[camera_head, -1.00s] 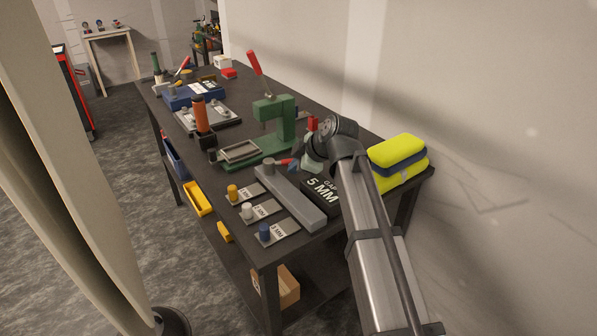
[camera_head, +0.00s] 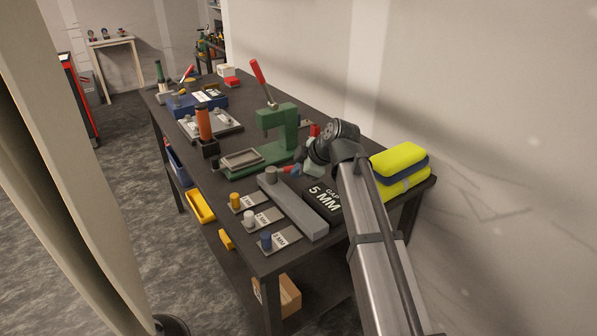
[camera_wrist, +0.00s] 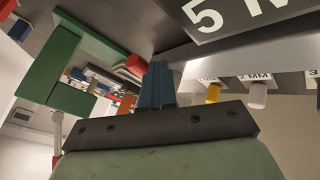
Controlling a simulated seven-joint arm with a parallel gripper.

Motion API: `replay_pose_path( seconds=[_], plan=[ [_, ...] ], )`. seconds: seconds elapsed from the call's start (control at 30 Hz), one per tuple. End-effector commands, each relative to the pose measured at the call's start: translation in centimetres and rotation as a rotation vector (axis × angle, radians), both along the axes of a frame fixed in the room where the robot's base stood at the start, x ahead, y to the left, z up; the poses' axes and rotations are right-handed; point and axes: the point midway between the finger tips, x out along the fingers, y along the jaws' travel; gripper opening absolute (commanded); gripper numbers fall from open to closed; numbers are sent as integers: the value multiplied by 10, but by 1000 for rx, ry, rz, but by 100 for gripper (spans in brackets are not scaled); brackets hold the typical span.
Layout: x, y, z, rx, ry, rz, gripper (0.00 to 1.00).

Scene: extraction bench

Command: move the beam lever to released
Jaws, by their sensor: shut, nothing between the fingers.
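A grey beam (camera_head: 296,210) lies along the bench beside the black GAP 5 MM sign (camera_head: 325,196). It has a round knob (camera_head: 271,175) at its far end. A small red grip (camera_head: 288,169), seemingly the beam lever's, shows beside that knob.
A green press (camera_head: 280,135) with a raised red-handled lever (camera_head: 258,72) stands just beyond my gripper. Gauge plates with yellow, white and blue knobs (camera_head: 266,240) lie at the near left. A yellow-and-blue bundle (camera_head: 400,165) sits at the right, near the wall.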

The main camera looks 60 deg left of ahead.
Motion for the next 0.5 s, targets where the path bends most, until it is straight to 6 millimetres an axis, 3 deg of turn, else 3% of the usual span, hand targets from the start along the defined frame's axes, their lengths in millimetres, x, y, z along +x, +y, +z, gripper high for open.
replay_pose_path(
  seconds=[0.03,0.17,0.37,0.5],
  plan=[
    [7,5,2,13,-9,-13,0],
    [2,-8,0,11,-9,-12,0],
    [-15,-45,-7,3,-3,-3,0],
    [-6,-58,19,5,-4,-3,0]
  ],
)
